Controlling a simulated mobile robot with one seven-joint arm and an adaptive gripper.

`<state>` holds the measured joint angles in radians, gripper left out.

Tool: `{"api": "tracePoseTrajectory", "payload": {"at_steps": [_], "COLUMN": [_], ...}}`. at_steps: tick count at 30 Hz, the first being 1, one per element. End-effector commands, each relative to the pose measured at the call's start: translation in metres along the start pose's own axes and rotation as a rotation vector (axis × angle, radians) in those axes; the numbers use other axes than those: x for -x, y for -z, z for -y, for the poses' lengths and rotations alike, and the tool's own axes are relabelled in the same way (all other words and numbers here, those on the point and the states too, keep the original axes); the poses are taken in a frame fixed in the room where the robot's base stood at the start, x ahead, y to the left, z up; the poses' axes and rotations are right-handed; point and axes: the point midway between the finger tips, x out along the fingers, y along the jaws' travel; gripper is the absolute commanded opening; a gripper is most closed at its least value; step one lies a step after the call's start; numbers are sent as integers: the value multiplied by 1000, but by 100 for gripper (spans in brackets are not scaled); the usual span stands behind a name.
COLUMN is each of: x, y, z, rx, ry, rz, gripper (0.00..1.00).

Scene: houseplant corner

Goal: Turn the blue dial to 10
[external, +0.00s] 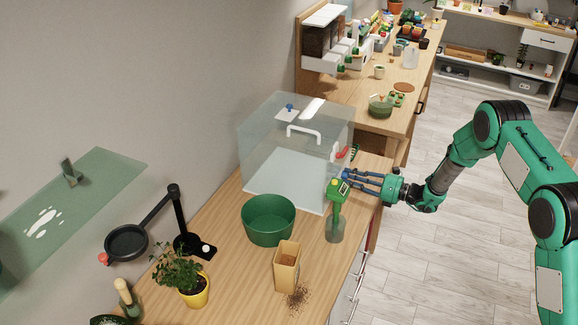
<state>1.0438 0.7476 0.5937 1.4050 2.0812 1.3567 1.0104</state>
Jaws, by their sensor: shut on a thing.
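A small blue knob (289,106), which looks like the blue dial, is on a pale plate on top of the clear box (270,150). Its markings are too small to read. My gripper (347,179) is well to the right of and below this knob in the picture, apart from it. Its blue fingers point left and are shut at the green head of a spray bottle (338,192). The bottle is upright, its clear body (335,229) over the counter's right edge area. The exact contact is too small to make out.
A green pot (268,220) and an open tan carton (287,266) with spilled soil stand on the counter (235,262). A red handle (343,153) is just above my fingers. A yellow potted plant (193,290) stands at the front left. The floor at right is free.

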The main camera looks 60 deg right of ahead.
Motion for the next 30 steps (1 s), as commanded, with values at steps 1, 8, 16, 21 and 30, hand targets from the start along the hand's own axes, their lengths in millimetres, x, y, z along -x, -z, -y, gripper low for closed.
{"api": "tracePoseTrajectory", "payload": {"at_steps": [1, 8, 16, 21, 30], "x": [1, 0, 0, 0, 0], "y": [0, 0, 0, 0, 0], "z": [-1, -1, -1, -1, 0], "rx": [-47, -264, -521, -682, -961], "ry": [2, 2, 4, 5, 6], "rz": [-3, -8, -15, -19, -25], "gripper": [0, 0, 0, 0, 0]}}
